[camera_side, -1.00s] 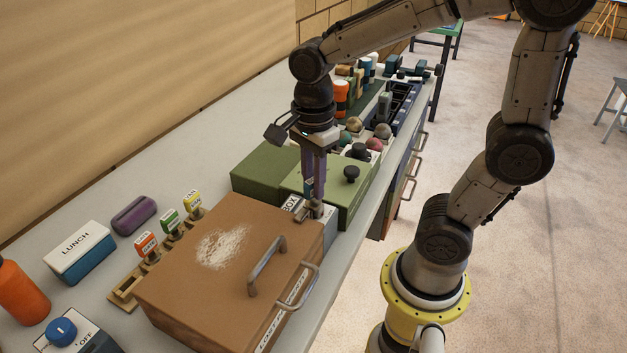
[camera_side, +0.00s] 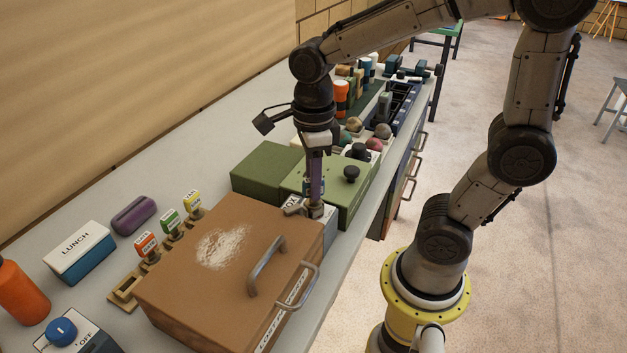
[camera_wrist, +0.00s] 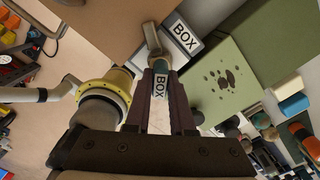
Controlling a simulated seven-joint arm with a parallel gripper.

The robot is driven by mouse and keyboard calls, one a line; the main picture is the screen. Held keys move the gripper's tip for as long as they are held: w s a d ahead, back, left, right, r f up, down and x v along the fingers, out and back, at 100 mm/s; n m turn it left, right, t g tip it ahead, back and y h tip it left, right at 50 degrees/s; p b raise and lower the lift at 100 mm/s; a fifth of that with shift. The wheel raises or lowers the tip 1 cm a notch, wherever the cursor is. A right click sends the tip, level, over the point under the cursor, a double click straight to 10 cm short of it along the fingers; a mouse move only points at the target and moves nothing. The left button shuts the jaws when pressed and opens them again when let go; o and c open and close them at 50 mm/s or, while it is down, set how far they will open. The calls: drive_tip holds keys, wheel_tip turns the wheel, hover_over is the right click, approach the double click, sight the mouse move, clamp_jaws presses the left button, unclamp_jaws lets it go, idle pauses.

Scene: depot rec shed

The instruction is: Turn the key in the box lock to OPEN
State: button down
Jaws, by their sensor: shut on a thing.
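My gripper (camera_side: 315,192) points straight down at the box lock (camera_side: 330,228), a grey block at the far end of the brown box. Its purple fingers are shut on the key, whose teal tag marked BOX (camera_wrist: 160,84) shows between the fingertips in the wrist view. The key's lower end meets the metal lock barrel (camera_wrist: 151,36); how deep it sits is hidden. A white plate marked BOX (camera_wrist: 184,38) lies beside the barrel. I cannot read any OPEN mark or the key's exact angle against it.
The brown box (camera_side: 180,270) with a metal handle (camera_side: 268,264) stands just in front of the lock. Green boxes (camera_side: 340,185) stand close behind. A rack with several tagged keys (camera_side: 125,290) lies to the left. The air above the brown box is clear.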

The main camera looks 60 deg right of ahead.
drive_tip(key=m, duration=0.5)
drive_tip(key=c, duration=0.7)
unclamp_jaws()
drive_tip(key=shift+r, duration=0.1)
drive_tip(key=shift+r, duration=4.4)
